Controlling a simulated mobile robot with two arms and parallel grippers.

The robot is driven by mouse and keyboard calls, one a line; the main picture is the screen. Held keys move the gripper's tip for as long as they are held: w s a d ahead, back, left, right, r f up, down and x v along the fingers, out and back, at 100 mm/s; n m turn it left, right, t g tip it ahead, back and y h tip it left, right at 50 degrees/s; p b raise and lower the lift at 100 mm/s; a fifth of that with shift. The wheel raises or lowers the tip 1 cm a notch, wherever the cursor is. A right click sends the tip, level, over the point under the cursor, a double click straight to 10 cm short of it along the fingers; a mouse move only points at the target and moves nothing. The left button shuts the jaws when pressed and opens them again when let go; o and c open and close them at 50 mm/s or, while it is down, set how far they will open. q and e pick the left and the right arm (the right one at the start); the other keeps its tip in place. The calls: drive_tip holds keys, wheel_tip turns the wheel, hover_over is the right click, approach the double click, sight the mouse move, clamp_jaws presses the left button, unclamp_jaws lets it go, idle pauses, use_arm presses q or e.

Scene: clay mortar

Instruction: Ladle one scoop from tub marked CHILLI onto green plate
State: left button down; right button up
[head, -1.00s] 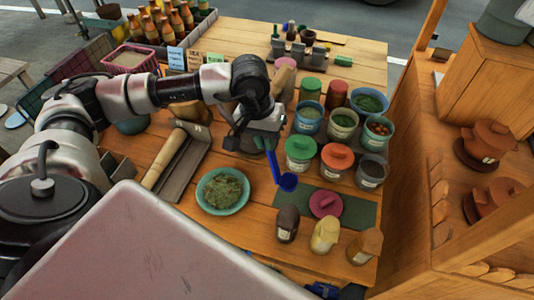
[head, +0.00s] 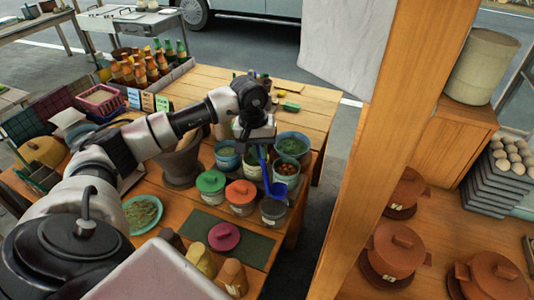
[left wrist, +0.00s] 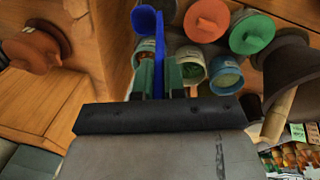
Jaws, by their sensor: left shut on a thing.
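My left gripper (head: 258,146) is shut on the handle of a blue ladle (head: 264,170), which hangs downward. In the left wrist view the ladle (left wrist: 160,50) stands between the fingers (left wrist: 158,78). Its bowl shows over or just behind the grey tub (head: 273,212); I cannot tell if they touch. Behind is an open tub with red and green contents (head: 286,169). Tub labels are too small to read, so I cannot tell which says CHILLI. The green plate (head: 133,228), with greenish food on it, lies at the left. My right gripper is not in view.
A green-lidded tub (head: 210,183) and an orange-lidded tub (head: 241,192) stand left of the ladle. A pink lid (head: 223,237) lies on a dark green mat (head: 256,250). A stone mortar (head: 180,160) stands behind the plate. A wooden post (head: 375,150) rises at the right.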

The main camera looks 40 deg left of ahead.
use_arm(q)
drive_tip(key=shift+a+f, duration=0.2)
drive_tip(key=shift+f, duration=0.05)
wheel_tip(320, 180, down, 10)
drive_tip(key=b, duration=0.8)
drive_tip(key=shift+f, duration=0.15)
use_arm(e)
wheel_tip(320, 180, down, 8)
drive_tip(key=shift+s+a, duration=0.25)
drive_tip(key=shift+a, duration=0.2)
use_arm(q)
drive_tip(key=shift+s, duration=0.1)
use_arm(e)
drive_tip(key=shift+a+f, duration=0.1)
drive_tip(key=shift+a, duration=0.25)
use_arm(q)
wheel_tip(320, 180, up, 10)
drive_tip(key=p, duration=0.4)
drive_tip(key=shift+f, duration=0.25)
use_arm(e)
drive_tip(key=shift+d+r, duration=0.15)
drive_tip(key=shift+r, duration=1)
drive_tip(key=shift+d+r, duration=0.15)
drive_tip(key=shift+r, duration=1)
